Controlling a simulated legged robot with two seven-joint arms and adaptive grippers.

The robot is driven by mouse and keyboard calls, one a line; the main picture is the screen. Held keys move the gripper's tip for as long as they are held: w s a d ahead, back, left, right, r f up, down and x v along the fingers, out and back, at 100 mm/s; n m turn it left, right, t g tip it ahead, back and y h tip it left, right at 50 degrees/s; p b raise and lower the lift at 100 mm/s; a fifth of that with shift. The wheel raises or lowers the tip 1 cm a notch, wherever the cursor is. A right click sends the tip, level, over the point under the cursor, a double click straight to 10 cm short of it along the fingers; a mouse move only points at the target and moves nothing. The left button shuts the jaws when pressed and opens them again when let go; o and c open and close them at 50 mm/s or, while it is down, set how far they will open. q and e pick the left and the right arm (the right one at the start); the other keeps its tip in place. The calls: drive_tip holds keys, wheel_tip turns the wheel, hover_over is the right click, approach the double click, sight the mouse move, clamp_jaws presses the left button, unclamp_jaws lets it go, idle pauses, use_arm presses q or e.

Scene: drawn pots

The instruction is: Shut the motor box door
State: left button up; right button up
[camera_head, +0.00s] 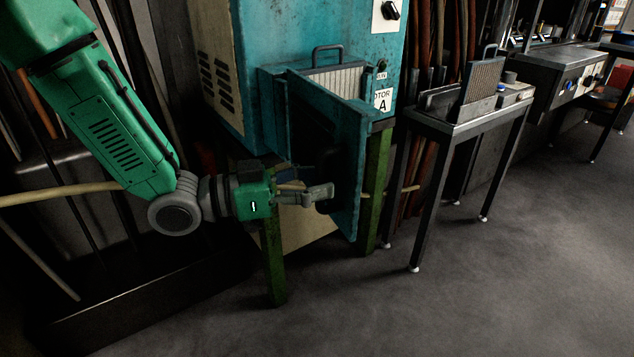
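Above the door's top edge a grey ribbed part with a handle (328,52) shows in the opening. My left gripper (318,194) reaches in from the left, with its grey fingers at the lower part of the door. Whether they touch the door or grip anything there is unclear. My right gripper is out of view.
Green legs (375,190) stand under the box. A metal stand (465,118) with a similar ribbed part is to the right, and a workbench (565,65) is farther right. Pipes and poles line the wall. The grey floor (480,300) at the lower right is clear.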

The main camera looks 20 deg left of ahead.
use_arm(q)
drive_tip(key=shift+d, duration=0.25)
clamp_jaws()
drive_tip(key=shift+d, duration=0.3)
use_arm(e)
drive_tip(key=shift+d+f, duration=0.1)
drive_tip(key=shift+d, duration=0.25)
use_arm(q)
drive_tip(key=shift+w, duration=0.1)
